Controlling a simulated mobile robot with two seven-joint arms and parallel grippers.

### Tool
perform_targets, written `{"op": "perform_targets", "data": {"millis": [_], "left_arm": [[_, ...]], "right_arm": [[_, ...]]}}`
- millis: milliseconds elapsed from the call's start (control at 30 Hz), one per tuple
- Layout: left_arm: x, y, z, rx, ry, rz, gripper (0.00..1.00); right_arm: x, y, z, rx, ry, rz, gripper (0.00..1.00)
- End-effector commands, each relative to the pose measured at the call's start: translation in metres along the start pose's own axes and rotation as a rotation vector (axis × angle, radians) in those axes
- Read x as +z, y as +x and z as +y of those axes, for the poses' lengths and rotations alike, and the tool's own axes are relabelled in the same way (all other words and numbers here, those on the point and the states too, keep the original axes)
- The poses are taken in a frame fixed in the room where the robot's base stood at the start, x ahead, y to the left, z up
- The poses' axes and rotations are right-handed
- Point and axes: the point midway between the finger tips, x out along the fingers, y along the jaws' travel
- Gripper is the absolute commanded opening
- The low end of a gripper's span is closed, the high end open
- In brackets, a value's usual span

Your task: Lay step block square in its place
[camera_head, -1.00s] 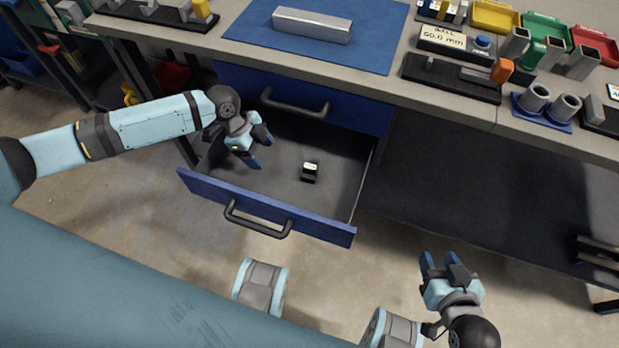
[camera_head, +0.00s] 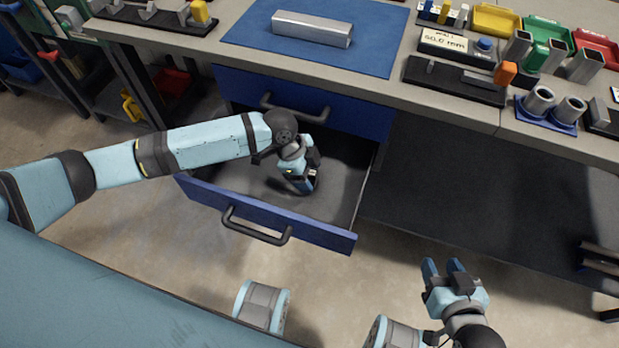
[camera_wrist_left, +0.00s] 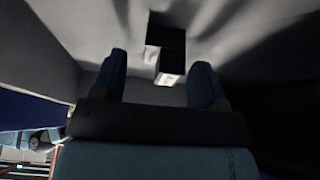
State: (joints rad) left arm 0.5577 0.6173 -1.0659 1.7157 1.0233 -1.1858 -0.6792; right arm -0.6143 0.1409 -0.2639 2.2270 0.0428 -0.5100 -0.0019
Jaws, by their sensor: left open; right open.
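The step block is a small black block with a pale top face. It lies in the open drawer (camera_head: 330,205) and is mostly hidden behind my left gripper (camera_head: 308,184) in the head view. In the left wrist view the block (camera_wrist_left: 170,48) shows ahead, between the two blue fingers of the left gripper (camera_wrist_left: 163,85). The fingers are apart, and I cannot tell whether they touch the block. My right gripper (camera_head: 443,267) is open and empty, low at the right, over the floor and away from the drawer.
The drawer's blue front with its handle (camera_head: 256,228) faces me. Above it is the bench, with a grey bar (camera_head: 312,28) on a blue mat (camera_head: 245,38). Gauges, bins (camera_head: 545,33) and a black fixture (camera_head: 450,82) stand at the bench's right.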

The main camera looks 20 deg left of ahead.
Motion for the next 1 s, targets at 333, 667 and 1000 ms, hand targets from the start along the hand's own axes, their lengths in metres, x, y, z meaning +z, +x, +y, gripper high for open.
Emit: {"op": "perform_targets", "data": {"millis": [333, 667, 1000], "left_arm": [[0.000, 0.005, 0.000, -0.002, 0.001, 0.000, 0.58], [0.000, 0.004, -0.001, -0.002, 0.001, 0.001, 0.02], [-0.005, -0.006, -0.001, -0.003, 0.003, 0.001, 0.02]], "right_arm": [[0.000, 0.000, -0.002, -0.003, 0.001, 0.001, 0.44], [0.000, 0.000, -0.001, -0.002, 0.000, 0.001, 0.44], [-0.003, -0.002, 0.000, 0.001, -0.002, -0.001, 0.44]]}}
